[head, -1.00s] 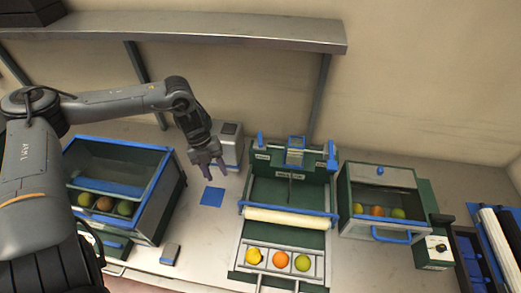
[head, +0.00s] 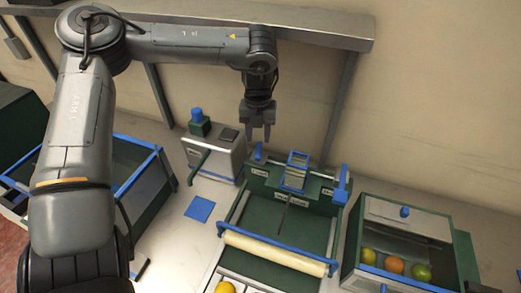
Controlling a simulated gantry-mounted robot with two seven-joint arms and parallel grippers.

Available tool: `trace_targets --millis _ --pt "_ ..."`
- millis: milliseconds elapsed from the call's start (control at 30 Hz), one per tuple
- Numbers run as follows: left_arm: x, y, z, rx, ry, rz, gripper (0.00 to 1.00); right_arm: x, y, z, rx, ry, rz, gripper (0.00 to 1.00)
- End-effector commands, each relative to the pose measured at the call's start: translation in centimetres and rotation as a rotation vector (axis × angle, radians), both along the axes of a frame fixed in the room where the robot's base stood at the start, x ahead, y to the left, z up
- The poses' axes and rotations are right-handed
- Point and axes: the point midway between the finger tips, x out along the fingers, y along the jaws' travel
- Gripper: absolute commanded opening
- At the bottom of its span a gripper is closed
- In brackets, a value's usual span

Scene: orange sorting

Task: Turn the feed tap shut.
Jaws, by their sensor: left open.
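The green feed unit (head: 285,222) stands in the middle with a white roller across its front. A blue upright handle (head: 258,152) is at its back left corner and another blue handle (head: 341,189) at its back right. I cannot tell for certain which part is the feed tap. My left gripper (head: 258,138) is open and empty, pointing down over the left blue handle and partly covering it. I cannot tell whether they touch. My right gripper is out of view.
A grey box (head: 215,155) with a blue-topped green knob (head: 197,117) stands left of the gripper. A bin with fruit (head: 396,264) is at right, a blue-edged bin (head: 150,180) at left. A metal shelf (head: 330,38) runs behind. A blue square (head: 200,209) lies on the table.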

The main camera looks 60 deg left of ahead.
Motion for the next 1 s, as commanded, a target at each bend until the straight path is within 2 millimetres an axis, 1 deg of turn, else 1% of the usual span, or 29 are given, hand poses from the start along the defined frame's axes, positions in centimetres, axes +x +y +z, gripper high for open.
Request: trace_targets --millis 33,200,400,600,867,967,1000 --pt "-0.1 0.0 -1.1 -0.003 0.003 0.0 0.43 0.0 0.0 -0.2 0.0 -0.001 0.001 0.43" --pt "-0.1 0.0 -3.8 -0.002 0.003 0.001 0.43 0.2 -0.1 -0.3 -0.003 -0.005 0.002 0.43" --pt "0.0 0.0 -5.9 -0.002 0.001 0.0 0.43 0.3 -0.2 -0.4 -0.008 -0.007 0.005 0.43" --pt "0.0 0.0 -6.7 -0.002 -0.001 0.0 0.43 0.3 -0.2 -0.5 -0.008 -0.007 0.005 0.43" --pt "0.0 0.0 -6.8 -0.001 -0.001 0.0 0.43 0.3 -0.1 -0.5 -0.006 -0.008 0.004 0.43" --pt "0.0 0.0 -6.8 -0.001 -0.001 0.0 0.29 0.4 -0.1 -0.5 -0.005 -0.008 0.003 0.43" --pt "0.0 0.0 -6.8 -0.001 -0.001 0.0 0.23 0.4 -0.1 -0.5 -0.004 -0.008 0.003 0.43"
